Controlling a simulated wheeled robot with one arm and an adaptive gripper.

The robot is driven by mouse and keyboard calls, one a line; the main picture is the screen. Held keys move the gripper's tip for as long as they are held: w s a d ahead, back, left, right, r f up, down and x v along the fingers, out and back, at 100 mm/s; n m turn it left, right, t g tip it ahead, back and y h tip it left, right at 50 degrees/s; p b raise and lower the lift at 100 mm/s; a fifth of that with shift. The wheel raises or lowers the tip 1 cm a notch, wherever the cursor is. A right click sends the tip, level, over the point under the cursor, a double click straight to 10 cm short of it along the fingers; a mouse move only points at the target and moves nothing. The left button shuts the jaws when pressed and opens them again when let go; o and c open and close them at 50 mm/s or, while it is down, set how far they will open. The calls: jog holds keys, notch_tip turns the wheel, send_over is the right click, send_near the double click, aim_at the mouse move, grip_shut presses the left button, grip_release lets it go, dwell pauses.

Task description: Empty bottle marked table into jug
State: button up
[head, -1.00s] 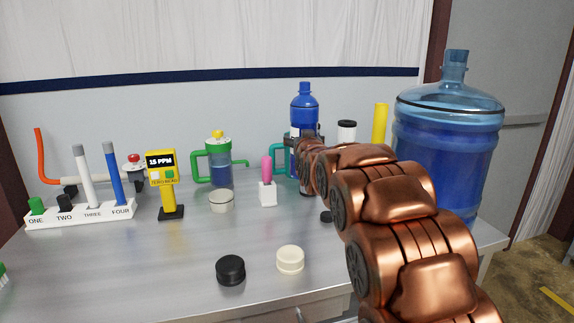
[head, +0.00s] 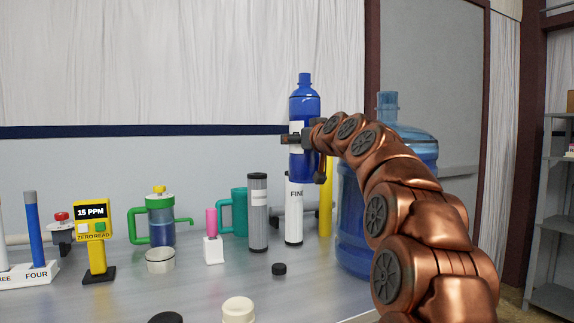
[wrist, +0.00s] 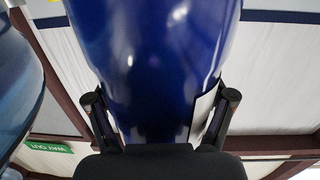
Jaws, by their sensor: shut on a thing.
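A blue bottle (head: 304,108) with a blue cap and a white label stands upright in my gripper (head: 308,148), which is shut around its lower body. The label's writing cannot be read. The bottle is raised above the table (head: 200,290). In the wrist view the bottle (wrist: 155,60) fills the middle, between the two fingers of my gripper (wrist: 160,100). A teal jug (head: 239,212) with a side handle stands on the table, left of and below the bottle. A large blue water jug (head: 352,225) stands at the right, partly hidden by my arm.
A white cylinder marked FINE (head: 294,215), a grey cartridge (head: 258,212) and a yellow cylinder (head: 326,205) stand near the teal jug. A green-handled container (head: 161,220), a yellow meter (head: 96,225) and a pink-handled item (head: 212,225) stand left. Loose caps lie in front.

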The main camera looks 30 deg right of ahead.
jog(key=s+r+n+y+b, duration=0.1)
jog(key=s+r+b, duration=0.3)
jog(key=s, duration=0.7)
jog(key=shift+s+d+r+y, duration=0.25)
jog(key=shift+s+d+y, duration=0.2)
jog(key=shift+y, duration=0.15)
jog(key=shift+w, duration=0.1)
jog(key=m+p, duration=0.1)
jog(key=p, duration=0.1)
jog(key=d+m+p, duration=0.1)
jog(key=p, duration=0.2)
jog(key=d+m+p, duration=0.1)
jog(key=m+p, duration=0.1)
jog(key=p, duration=0.1)
jog(key=shift+w+d+f+g, duration=0.1)
jog(key=shift+w+g, duration=0.15)
jog(key=shift+g, duration=0.15)
jog(key=shift+d+f+m+p, duration=0.1)
jog(key=shift+d+m+p, duration=0.05)
jog(key=shift+m+p, duration=0.4)
jog(key=shift+y, duration=0.4)
